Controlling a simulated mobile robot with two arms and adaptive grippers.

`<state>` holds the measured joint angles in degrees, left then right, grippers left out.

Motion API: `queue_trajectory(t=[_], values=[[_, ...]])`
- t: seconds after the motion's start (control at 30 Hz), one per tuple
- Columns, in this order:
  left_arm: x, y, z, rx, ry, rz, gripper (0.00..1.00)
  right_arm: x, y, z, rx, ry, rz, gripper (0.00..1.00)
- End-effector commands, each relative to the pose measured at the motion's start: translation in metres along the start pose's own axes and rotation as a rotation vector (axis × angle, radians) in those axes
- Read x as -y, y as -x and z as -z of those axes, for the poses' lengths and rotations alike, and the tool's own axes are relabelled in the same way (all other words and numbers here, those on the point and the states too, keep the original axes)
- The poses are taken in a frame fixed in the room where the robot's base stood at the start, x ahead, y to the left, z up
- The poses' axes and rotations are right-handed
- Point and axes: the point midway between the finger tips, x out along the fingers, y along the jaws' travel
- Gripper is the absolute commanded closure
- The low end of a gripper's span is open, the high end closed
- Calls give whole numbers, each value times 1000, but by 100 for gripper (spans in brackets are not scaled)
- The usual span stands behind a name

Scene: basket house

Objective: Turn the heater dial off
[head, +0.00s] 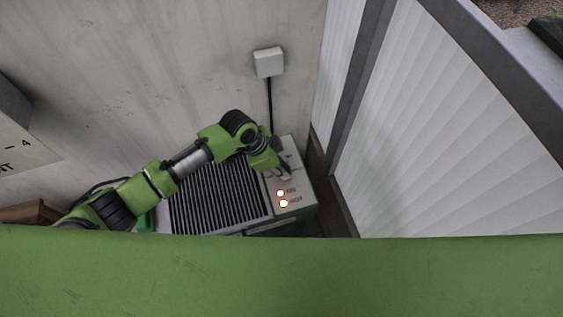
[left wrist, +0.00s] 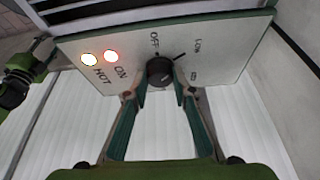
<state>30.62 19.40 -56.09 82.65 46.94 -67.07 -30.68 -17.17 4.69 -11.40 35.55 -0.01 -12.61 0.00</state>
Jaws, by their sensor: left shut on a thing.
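The heater (head: 305,187) stands against the wall, with a dark slatted grille and a pale control panel on top. The dark round heater dial (left wrist: 160,70) shows in the left wrist view, below the printed OFF mark and beside LOW. I cannot clearly tell where its pointer aims. My left gripper (head: 284,174) is over the panel, and the left wrist view shows its two green fingers (left wrist: 160,84) on either side of the dial, shut on it. In the head view the gripper hides the dial. My right gripper is not in view.
A white wall box (head: 268,62) with a black cable is above the heater. A white slatted panel (head: 450,130) with a grey frame stands close on the right.

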Motion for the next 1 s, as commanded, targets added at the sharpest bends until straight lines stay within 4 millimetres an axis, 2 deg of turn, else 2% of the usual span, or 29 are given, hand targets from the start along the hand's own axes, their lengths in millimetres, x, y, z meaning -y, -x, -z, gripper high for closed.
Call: queue_trajectory(t=[0.03,0.1,0.5,0.7,1.0], values=[[-3,6,3,-2,39,12,97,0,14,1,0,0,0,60],[-3,6,4,-1,98,37,97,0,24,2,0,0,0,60],[-6,5,5,-2,447,181,97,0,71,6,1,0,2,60],[-7,3,5,-3,595,242,97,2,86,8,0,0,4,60],[-7,1,5,-3,741,305,97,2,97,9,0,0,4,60]])
